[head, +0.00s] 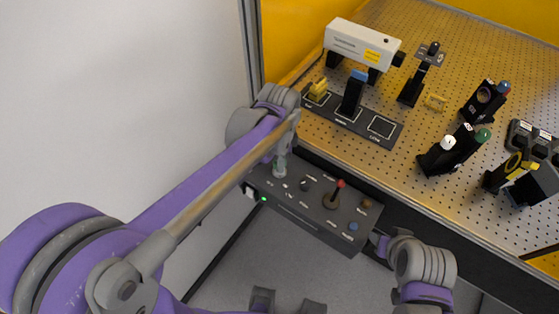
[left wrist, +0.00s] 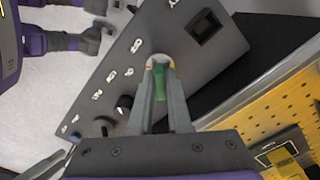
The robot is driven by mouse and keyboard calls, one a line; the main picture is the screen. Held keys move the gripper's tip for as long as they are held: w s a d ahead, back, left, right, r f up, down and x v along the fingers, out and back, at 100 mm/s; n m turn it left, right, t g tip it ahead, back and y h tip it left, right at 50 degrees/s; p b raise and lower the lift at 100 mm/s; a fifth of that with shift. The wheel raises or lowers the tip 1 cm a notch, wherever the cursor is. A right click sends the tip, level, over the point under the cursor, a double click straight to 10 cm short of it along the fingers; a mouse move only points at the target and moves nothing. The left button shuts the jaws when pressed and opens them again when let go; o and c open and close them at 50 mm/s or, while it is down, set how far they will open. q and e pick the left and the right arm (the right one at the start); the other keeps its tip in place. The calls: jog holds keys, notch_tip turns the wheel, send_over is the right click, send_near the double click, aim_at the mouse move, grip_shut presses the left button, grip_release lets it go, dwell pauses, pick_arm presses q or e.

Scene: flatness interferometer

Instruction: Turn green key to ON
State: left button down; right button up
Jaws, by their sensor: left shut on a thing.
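The green key (left wrist: 160,82) shows between the fingers of my left gripper (left wrist: 160,66) in the left wrist view. The gripper is shut on it, over the left end of the dark control panel (head: 310,212). In the head view my left gripper (head: 280,165) points down at the panel, and its fingers and wrist mostly hide the key. The labels around the key are too small or hidden to read, so I cannot tell its position. My right gripper (head: 288,303) is empty, with its fingers apart, low in the head view and in front of the panel.
The panel also carries a red-tipped lever (head: 336,192), a blue button (head: 352,226), a black switch (left wrist: 203,27) and several knobs. A lit green lamp (head: 264,199) shows at its left end. Behind it, a perforated board (head: 455,60) holds optical mounts and a white laser unit (head: 360,43).

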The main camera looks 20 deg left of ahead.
pick_arm(q)
jog(key=shift+f, duration=0.1)
jog(key=shift+n, duration=1.2)
jog(key=c, duration=0.8)
grip_release()
jog(key=shift+s+f, duration=0.1)
